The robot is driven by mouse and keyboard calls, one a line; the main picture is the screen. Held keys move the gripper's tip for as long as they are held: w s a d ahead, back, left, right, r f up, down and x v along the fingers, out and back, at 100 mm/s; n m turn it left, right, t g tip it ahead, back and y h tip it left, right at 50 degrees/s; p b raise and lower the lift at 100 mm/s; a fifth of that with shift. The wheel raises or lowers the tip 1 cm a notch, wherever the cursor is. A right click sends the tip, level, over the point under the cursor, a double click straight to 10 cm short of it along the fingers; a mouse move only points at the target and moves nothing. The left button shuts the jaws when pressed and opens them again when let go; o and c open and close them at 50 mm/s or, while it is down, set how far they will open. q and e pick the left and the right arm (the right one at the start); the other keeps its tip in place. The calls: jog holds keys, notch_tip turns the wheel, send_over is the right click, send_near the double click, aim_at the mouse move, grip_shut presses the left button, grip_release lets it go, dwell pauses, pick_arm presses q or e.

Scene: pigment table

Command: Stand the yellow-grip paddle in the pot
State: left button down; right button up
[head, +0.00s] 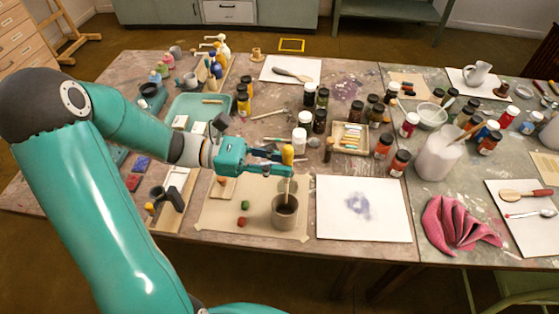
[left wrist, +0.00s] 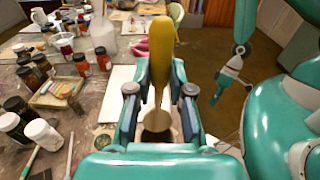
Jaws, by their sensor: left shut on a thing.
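The paddle's yellow grip (head: 288,154) points up, and its pale shaft runs down to the mouth of the grey pot (head: 285,218). My left gripper (head: 287,167) is shut on the paddle, above the pot. In the left wrist view the yellow grip (left wrist: 161,50) rises between the fingers, with the pot's dark opening (left wrist: 156,137) below. The paddle looks nearly upright; I cannot tell how deep its lower end is or whether it touches the pot. My right gripper (left wrist: 231,74) shows small in the left wrist view, away from the table; its jaws are unclear.
The pot stands on a brown sheet (head: 252,226) with a green and a red lump. A white sheet (head: 363,222) lies right of it. Several jars and a pastel tray (head: 351,137) stand behind. A wooden tray (head: 172,215) is at the left.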

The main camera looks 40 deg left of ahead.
pick_arm(q)
notch_tip(320, 180, down, 7)
jog(key=b, duration=0.4)
jog(key=shift+f+b, duration=0.15)
jog(key=shift+b, duration=0.15)
jog(key=c, duration=1)
grip_release()
jog(key=shift+o, duration=0.2)
jog(key=shift+a, duration=0.1)
jog(key=f+v, duration=0.1)
jog(key=v, duration=1)
jog(key=shift+s+a+r, duration=0.3)
jog(key=shift+a+r, duration=0.05)
jog(key=shift+r, duration=0.15)
